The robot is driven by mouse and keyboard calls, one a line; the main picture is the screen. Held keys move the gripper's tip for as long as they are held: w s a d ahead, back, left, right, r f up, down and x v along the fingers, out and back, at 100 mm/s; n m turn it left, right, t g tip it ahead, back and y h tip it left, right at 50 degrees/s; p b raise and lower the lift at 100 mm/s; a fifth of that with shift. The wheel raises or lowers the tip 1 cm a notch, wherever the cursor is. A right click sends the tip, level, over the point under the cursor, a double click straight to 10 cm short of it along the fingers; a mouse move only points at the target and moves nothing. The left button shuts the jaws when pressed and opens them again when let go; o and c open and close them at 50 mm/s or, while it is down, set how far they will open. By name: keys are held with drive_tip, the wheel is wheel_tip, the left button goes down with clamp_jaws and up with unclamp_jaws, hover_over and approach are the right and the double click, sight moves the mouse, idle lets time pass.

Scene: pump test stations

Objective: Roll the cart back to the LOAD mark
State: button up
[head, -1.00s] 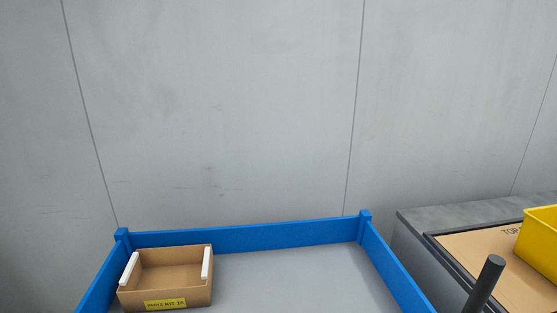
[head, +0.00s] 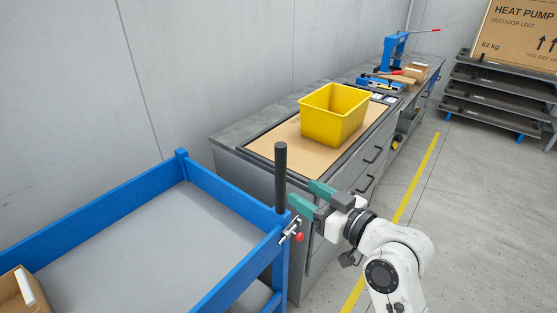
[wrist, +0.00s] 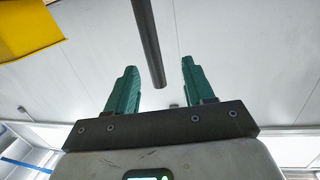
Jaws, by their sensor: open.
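The cart has a blue raised rim (head: 105,208) and a grey deck (head: 140,245), at the lower left of the head view. A dark upright handle post (head: 281,178) stands at its right corner, with a red-knobbed metal latch (head: 292,234) beside it. My gripper (head: 301,190) is open, its teal fingers pointing at the post from the right. In the wrist view the post (wrist: 148,40) shows in the gap between the open fingers (wrist: 158,68); I cannot tell whether it is fully between them. No LOAD mark is visible.
A cardboard parts box (head: 20,295) sits on the deck. A grey workbench (head: 232,140) with a yellow bin (head: 334,115) stands close beyond the cart. A yellow floor line (head: 415,178) runs along the bench; open floor (head: 490,220) lies to its right. A dark rack (head: 500,100) stands behind.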

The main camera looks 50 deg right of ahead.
sight(285, 164)
drive_tip(key=shift+t+h, duration=0.4)
drive_tip(key=shift+t, duration=0.1)
drive_tip(key=w+d, duration=0.1)
drive_tip(key=w, duration=0.2)
drive_tip(key=w+r+b, duration=0.1)
drive_tip(key=w, duration=0.2)
drive_tip(key=w+d+r, duration=0.1)
drive_tip(key=w, duration=0.2)
drive_tip(key=shift+w+d+r+b, duration=0.1)
drive_tip(key=shift+d+r+b, duration=0.1)
drive_tip(key=shift+d+b, duration=0.15)
drive_tip(key=shift+w, duration=0.6)
drive_tip(key=shift+f, duration=0.1)
drive_tip(key=shift+c, duration=0.3)
clamp_jaws()
